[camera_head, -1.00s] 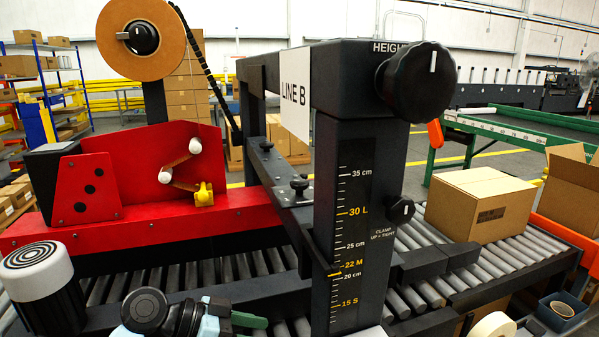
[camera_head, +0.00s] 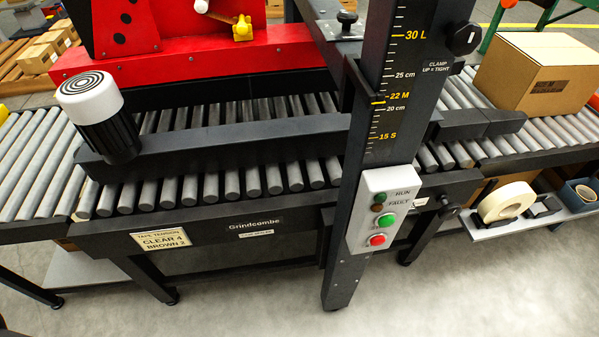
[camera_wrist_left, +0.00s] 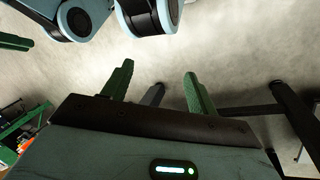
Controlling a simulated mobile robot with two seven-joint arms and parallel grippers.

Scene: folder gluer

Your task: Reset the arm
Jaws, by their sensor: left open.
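My left gripper (camera_wrist_left: 155,72) shows in the left wrist view. Blue-grey links of mine show at the top of that view. In the head view neither of my grippers is visible. The right gripper cannot be made out in any current frame.
The roller conveyor (camera_head: 245,182) crosses the head view, with a dark upright post (camera_head: 400,85) in front. The post carries a control box (camera_head: 383,210) with green and red buttons. A cardboard box (camera_head: 543,73) sits on the rollers at right. The floor (camera_head: 470,285) in front is clear.

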